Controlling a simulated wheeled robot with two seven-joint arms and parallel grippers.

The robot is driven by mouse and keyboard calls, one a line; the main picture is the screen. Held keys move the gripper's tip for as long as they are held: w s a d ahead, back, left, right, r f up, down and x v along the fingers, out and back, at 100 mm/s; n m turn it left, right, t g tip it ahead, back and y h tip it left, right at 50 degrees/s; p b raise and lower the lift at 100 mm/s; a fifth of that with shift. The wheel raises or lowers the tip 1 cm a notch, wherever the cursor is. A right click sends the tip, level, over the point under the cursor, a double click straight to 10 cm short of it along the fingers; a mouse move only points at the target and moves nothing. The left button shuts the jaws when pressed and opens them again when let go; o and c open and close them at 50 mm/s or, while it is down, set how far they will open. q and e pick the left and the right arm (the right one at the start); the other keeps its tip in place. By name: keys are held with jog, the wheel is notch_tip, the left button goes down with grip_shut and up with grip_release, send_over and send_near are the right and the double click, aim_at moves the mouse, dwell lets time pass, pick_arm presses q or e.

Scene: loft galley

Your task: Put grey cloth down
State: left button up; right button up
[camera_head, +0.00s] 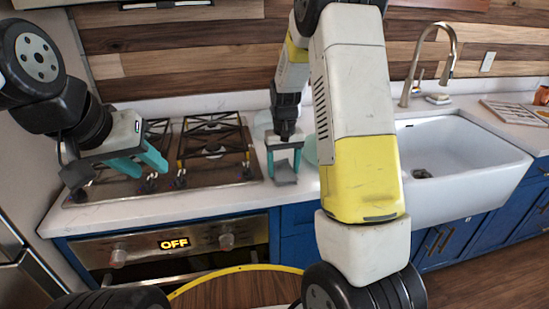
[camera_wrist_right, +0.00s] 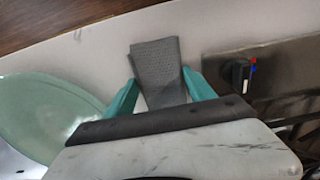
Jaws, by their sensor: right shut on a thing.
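The grey cloth (camera_head: 286,177) hangs folded at the tips of my right gripper (camera_head: 285,166), above or at the white counter strip between the cooktop and the sink. I cannot tell whether its lower edge touches the counter. In the right wrist view the cloth (camera_wrist_right: 158,62) sticks out between the teal fingers of the right gripper (camera_wrist_right: 162,95), which is shut on it. My left gripper (camera_head: 140,164) is over the left part of the cooktop, its teal fingers apart and nothing between them.
The gas cooktop (camera_head: 210,150) with black grates lies left of the cloth. A pale green plate (camera_wrist_right: 45,112) is close beside the right gripper. The white sink (camera_head: 460,160) is to the right, partly behind my right arm. The counter's front edge (camera_head: 230,205) is just below.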

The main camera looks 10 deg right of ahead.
aim_at(283, 168)
jog(key=shift+f, duration=0.15)
jog(key=o, duration=1.2)
notch_tip(283, 168, up, 12)
jog(key=s+a+r+t+y, duration=0.1)
jog(key=s+r+t, duration=0.2)
jog(key=s, duration=0.9)
jog(key=s+a+r+t+y, duration=0.1)
jog(key=s+r+t, duration=0.2)
jog(key=s+r, duration=0.4)
jog(key=s, duration=0.5)
jog(key=shift+s, duration=0.15)
jog(key=shift+a+r, duration=0.1)
